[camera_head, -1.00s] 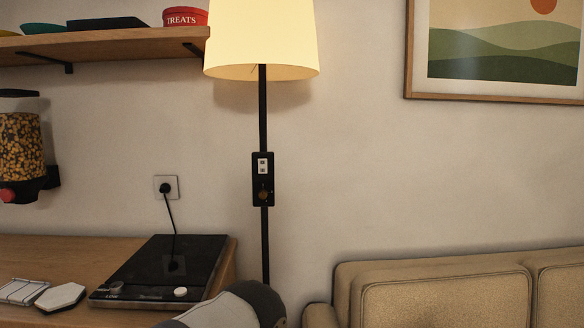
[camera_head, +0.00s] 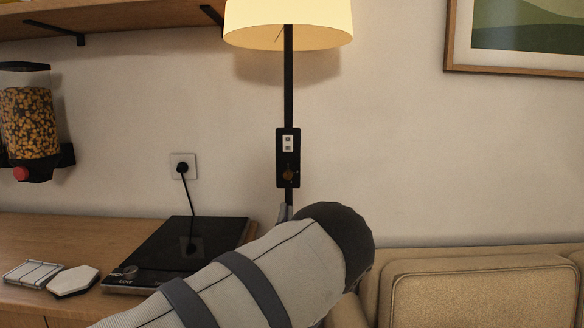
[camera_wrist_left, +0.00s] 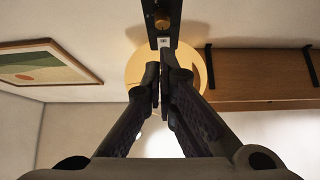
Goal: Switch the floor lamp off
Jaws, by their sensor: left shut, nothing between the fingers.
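The floor lamp is lit, with a glowing cream shade (camera_head: 288,25) on a thin black pole (camera_head: 288,80). A black control box (camera_head: 281,158) on the pole carries a white switch (camera_head: 288,143) above a brass knob (camera_head: 288,174). My left gripper (camera_head: 285,212) is just below the box, mostly hidden behind my forearm. In the left wrist view its shut, empty fingers (camera_wrist_left: 162,78) point up toward the box (camera_wrist_left: 176,30), with the knob (camera_wrist_left: 162,21) and white switch (camera_wrist_left: 163,42) beyond the tips. I cannot tell whether they touch. My right gripper is in neither view.
A wooden counter (camera_head: 60,235) with a black hot plate (camera_head: 165,250) lies left of the pole. A tan sofa (camera_head: 480,295) stands to the right. A shelf (camera_head: 120,22) hangs at upper left. The wall between lamp and picture is bare.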

